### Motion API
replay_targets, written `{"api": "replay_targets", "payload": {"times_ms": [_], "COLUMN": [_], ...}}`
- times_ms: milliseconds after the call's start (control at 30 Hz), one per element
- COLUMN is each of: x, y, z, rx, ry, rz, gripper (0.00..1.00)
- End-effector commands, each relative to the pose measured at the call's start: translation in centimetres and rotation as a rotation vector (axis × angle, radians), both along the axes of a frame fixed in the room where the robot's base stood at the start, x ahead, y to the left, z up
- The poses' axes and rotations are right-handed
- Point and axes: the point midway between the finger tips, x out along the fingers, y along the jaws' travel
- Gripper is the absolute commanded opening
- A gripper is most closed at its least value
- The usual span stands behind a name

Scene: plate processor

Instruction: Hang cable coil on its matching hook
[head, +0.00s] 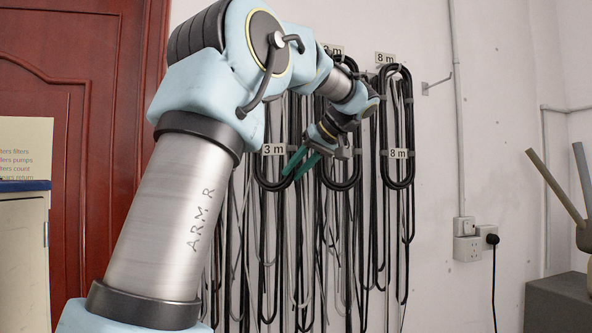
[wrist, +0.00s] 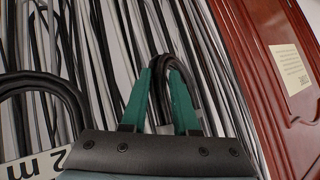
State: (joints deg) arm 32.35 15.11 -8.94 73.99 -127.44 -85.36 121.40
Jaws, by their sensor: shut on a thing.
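My gripper (head: 294,161) reaches to the wall of cables, with its green fingers pointing down and left. In the wrist view my gripper (wrist: 160,95) is shut on a black cable coil (wrist: 183,68), whose bent end shows between and beyond the fingers. A black coil tagged 3 m (head: 274,150) is beside the fingertips in the head view; its top is hidden by my arm. I cannot tell for sure that it is the held one. A coil tagged 8 m (head: 398,154) hangs under an 8 m plate (head: 385,58). A 3 m plate (head: 334,50) is partly hidden by my arm.
Another black coil (wrist: 42,82) with a partly cut-off tag is close on the left in the wrist view. Many loose black and grey cables hang behind. A bare hook (head: 438,83) sticks out right of the coils. A red door (head: 55,90) is at the left.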

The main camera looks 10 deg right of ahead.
Motion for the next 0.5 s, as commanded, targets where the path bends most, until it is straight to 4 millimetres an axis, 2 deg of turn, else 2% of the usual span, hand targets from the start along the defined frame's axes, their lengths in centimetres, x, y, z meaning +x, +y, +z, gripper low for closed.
{"api": "replay_targets", "payload": {"times_ms": [133,167,400,467,500], "x": [0.00,0.00,0.00,0.00,0.00], "y": [0.02,0.03,0.01,0.01,0.01], "z": [0.08,0.08,0.06,0.04,0.03], "rx": [0.000,0.000,0.000,0.000,0.000], "ry": [-0.001,-0.001,-0.001,-0.001,0.000], "rz": [0.000,0.000,0.000,0.000,0.000], "gripper": [0.00,0.30,0.57,0.63,0.64]}}
